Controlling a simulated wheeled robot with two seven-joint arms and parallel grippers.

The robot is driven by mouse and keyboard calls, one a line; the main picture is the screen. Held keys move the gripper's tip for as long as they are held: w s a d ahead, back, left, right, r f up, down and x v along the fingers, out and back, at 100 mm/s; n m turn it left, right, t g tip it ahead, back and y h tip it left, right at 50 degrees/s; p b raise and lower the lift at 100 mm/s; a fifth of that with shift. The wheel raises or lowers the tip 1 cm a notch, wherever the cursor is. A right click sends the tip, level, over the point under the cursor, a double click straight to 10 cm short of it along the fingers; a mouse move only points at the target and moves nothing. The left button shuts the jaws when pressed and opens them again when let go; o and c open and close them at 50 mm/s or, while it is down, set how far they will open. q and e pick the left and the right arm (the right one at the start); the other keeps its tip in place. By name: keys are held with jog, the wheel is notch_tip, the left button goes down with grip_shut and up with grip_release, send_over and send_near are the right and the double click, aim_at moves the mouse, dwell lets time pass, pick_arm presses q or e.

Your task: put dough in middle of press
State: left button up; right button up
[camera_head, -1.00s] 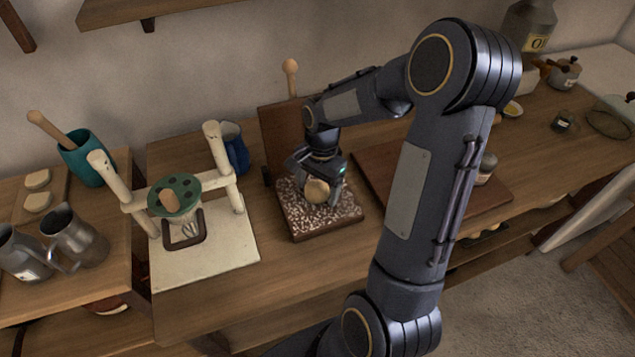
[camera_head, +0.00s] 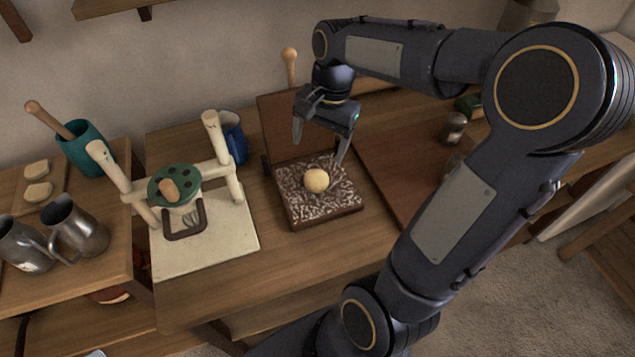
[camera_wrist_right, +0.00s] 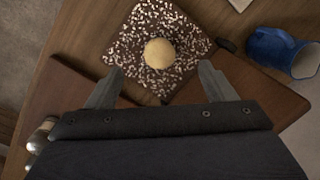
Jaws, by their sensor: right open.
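A pale round dough ball (camera_head: 316,180) rests near the middle of the square, white-speckled plate of the press (camera_head: 338,207). A dark wooden board (camera_head: 277,128) stands upright at the back of the plate, with a pale wooden handle (camera_head: 289,66) rising behind it. My right gripper (camera_head: 318,149) is open and empty, above and behind the dough, apart from it. In the right wrist view the dough (camera_wrist_right: 160,53) lies on the speckled plate (camera_wrist_right: 150,20), just beyond the gap between the open fingertips (camera_wrist_right: 161,70). My left gripper is not in view.
A white frame stand with a green holed disc (camera_head: 174,186) stands to the left. A blue mug (camera_head: 234,140) is behind it. A brown board (camera_head: 395,160) lies right of the press. Metal jugs (camera_head: 78,232) and a teal pot (camera_head: 88,150) stand far left.

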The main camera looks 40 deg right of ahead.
jog(key=s+a+n+t+y, duration=0.2)
jog(key=s+a+n+t, duration=0.3)
jog(key=s+a+n, duration=0.6)
jog(key=s, duration=0.2)
jog(key=shift+s+a+f, duration=0.25)
jog(key=shift+s+a, duration=0.05)
jog(key=shift+s, duration=0.05)
jog(key=shift+d, duration=0.1)
